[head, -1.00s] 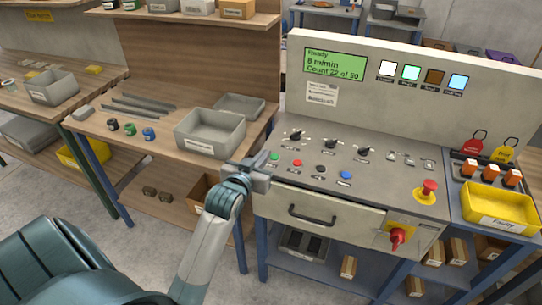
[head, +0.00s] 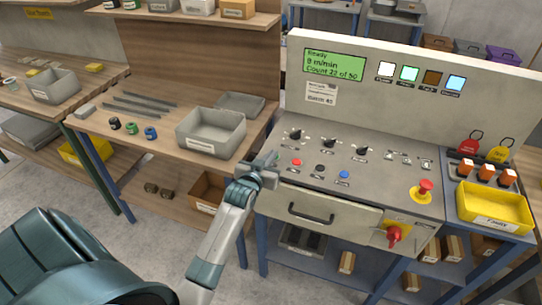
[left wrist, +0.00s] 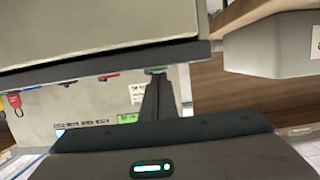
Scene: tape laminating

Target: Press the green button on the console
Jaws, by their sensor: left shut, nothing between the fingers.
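The console (head: 330,218) stands at the right, with a row of small buttons on its sloping panel. My left gripper (head: 271,160) is shut and empty at the left end of this row. Its fingers hide the green button in the head view. In the left wrist view, the green button (left wrist: 155,70) shows right at the tip of the shut fingers (left wrist: 158,84). I cannot tell whether they touch or whether the button is pressed down. My right gripper is not in view.
A red button (head: 297,162), a black button (head: 320,168) and a blue button (head: 344,174) continue the row. Dark knobs (head: 329,143) sit behind them. A red emergency stop (head: 425,187) is at the right. A grey bin (head: 211,132) stands on the bench left of my gripper.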

